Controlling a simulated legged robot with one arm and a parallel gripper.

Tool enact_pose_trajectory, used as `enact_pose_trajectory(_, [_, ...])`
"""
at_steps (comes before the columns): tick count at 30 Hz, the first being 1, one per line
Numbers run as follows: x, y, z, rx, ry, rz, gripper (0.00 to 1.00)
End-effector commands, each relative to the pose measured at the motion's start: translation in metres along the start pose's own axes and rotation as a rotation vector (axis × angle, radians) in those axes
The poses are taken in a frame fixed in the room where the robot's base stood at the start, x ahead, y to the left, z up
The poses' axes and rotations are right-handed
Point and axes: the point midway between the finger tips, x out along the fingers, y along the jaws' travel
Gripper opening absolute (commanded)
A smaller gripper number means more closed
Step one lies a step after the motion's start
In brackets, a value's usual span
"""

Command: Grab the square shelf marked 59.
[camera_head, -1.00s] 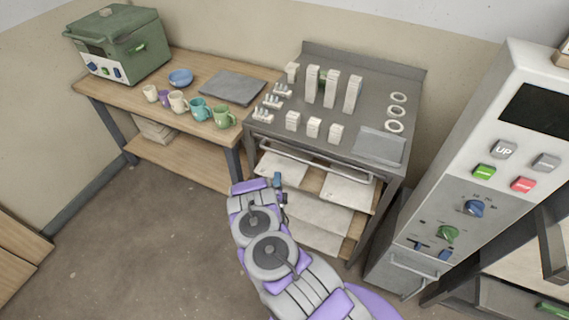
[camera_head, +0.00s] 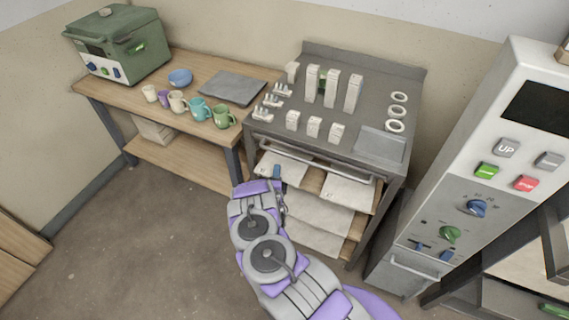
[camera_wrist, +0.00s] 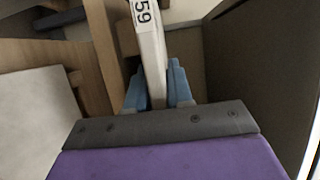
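The shelf marked 59 (camera_wrist: 148,48) shows in the wrist view as a pale slab seen nearly edge-on, with its label at the top of the picture. My gripper (camera_wrist: 158,88) has its blue fingers on both sides of the slab's near end. No clear gap shows between fingers and slab, so I cannot tell whether they press on it. In the head view my gripper (camera_head: 277,172) is at the left front of the metal rack, by pale square shelves (camera_head: 284,166) stored below its top. The number is not readable there.
The metal rack top (camera_head: 335,148) carries white posts, blocks and rings. A wooden table (camera_head: 150,115) at left holds mugs, a bowl, a grey slab and a green kiln (camera_head: 118,45). A control cabinet (camera_head: 445,180) stands at right. The floor (camera_head: 140,230) at left is clear.

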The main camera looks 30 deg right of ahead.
Motion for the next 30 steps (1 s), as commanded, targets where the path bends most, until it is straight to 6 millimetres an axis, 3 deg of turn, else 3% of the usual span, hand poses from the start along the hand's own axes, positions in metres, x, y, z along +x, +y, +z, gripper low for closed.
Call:
enact_pose_trajectory(6, [-0.0001,0.0013,0.0,-0.001,0.0,0.003,0.0])
enact_pose_trajectory(30, [-0.0008,0.004,-0.0002,-0.002,0.0,0.009,0.0])
